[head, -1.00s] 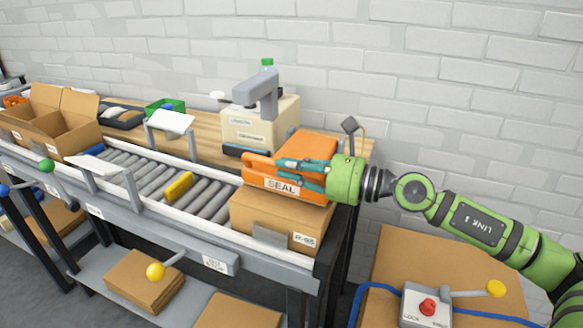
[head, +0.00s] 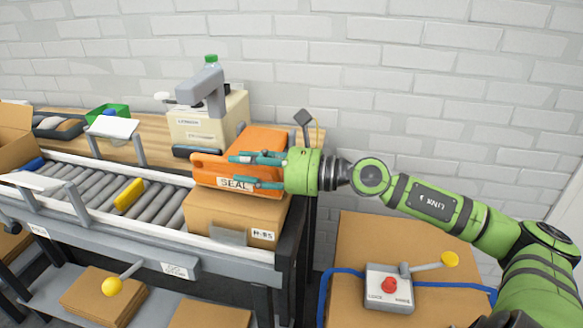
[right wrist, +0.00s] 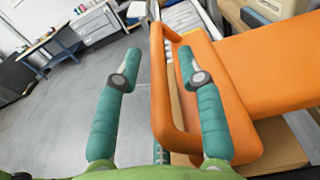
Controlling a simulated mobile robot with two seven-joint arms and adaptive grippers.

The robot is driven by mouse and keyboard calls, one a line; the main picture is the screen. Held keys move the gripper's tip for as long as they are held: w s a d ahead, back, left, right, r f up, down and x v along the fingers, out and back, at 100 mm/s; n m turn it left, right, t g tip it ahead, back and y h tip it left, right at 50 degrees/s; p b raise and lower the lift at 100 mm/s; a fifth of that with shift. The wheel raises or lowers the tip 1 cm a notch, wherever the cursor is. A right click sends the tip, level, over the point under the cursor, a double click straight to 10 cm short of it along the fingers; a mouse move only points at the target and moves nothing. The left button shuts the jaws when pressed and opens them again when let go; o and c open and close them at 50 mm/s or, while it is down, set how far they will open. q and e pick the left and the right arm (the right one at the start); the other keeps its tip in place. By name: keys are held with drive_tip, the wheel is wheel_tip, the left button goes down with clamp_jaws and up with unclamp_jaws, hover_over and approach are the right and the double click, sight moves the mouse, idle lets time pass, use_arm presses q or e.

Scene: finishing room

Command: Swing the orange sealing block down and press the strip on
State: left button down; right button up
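The orange sealing block (head: 262,141), marked SEAL, lies flat over the top of a cardboard box (head: 215,214) at the conveyor's right end. Whether it presses firmly on the box, I cannot tell. My right gripper (head: 243,169) is at the block's front. In the right wrist view the block (right wrist: 262,75) has a loop handle (right wrist: 161,85). The handle's bar runs between the spread teal fingers of my right gripper (right wrist: 158,62), with gaps showing on both sides. The strip cannot be made out under the block. My left gripper is not in view.
A beige machine (head: 212,118) with a grey arm stands behind the conveyor rollers (head: 150,197). A control box (head: 389,288) with a red button and yellow-knobbed lever sits at lower right. A yellow-knobbed lever (head: 112,287) sticks out at lower left.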

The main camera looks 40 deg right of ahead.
drive_tip(key=v, duration=1.1)
drive_tip(key=shift+w, duration=0.1)
idle(0.5)
